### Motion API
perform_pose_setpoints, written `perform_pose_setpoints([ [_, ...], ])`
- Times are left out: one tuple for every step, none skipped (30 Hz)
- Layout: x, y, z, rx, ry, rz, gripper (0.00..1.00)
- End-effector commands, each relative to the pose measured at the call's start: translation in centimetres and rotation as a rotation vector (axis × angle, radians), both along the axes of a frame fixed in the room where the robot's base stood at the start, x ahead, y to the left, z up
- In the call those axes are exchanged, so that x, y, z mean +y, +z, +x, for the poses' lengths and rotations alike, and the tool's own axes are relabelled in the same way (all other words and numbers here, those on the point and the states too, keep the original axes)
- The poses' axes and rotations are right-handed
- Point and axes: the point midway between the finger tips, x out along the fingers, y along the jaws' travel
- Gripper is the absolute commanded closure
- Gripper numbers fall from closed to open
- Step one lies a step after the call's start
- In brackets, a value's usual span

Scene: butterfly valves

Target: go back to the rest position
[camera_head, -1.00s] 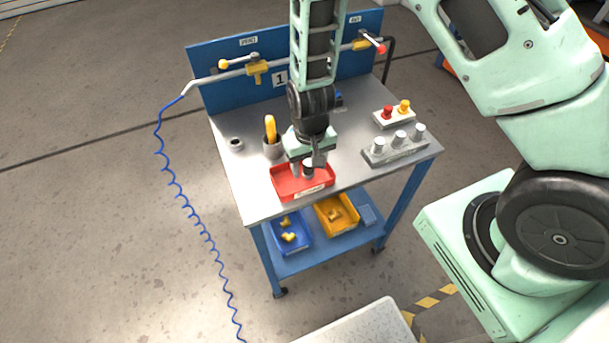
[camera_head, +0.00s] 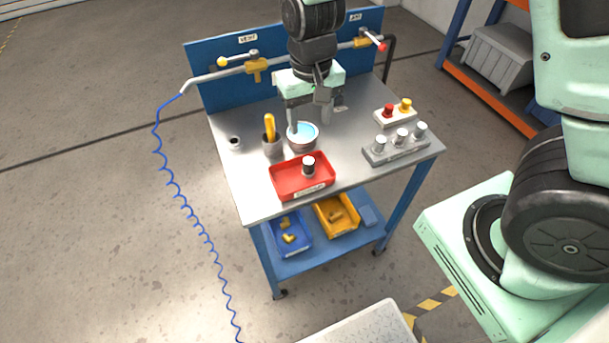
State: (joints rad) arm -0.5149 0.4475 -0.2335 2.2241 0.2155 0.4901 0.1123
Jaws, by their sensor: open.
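My gripper (camera_head: 308,118) hangs above the middle of the metal workbench (camera_head: 345,160), fingers pointing down. Its two fingers are apart and nothing is seen between them. A bowl with light blue contents (camera_head: 302,137) sits below and close to the fingertips; I cannot tell the exact height between them. A red tray (camera_head: 290,182) lies at the bench's front edge with a dark, light-topped cylinder (camera_head: 308,166) standing in it, clear of my gripper.
A cup with a yellow-handled tool (camera_head: 270,140) stands left of the bowl. A grey block with several knobs (camera_head: 397,149) and a red-and-yellow button box (camera_head: 395,115) are at right. Behind, a pipe with valve levers (camera_head: 256,70) runs along the blue back panel (camera_head: 215,95).

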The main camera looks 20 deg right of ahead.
Motion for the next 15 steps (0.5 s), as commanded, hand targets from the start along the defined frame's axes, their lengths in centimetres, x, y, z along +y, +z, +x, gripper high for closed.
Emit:
perform_pose_setpoints([
  [0.0,0.8,0.1,-0.004,0.001,0.002,0.46],
  [0.0,1.2,0.1,-0.004,0.0,0.002,0.46],
  [0.0,1.7,0.1,-0.004,-0.001,0.002,0.46],
  [0.0,2.0,0.1,-0.002,0.0,0.001,0.46],
  [0.0,2.3,0.1,-0.003,0.0,0.001,0.46],
  [0.0,2.5,0.1,-0.003,0.0,0.001,0.46],
  [0.0,2.7,0.1,-0.002,0.0,0.001,0.46],
  [0.0,2.8,0.0,-0.001,0.0,0.001,0.46],
  [0.0,2.9,0.0,0.0,-0.001,0.0,0.46],
  [0.0,2.9,0.0,0.0,-0.001,0.0,0.46],
  [0.0,3.0,0.0,0.0,-0.001,0.0,0.46],
  [0.0,3.0,0.0,0.0,-0.001,0.0,0.46],
  [0.0,3.0,0.0,0.0,-0.001,0.0,0.46],
  [0.0,3.0,0.0,0.0,-0.001,0.0,0.46],
  [0.0,3.0,0.0,0.0,-0.001,0.0,0.46],
])
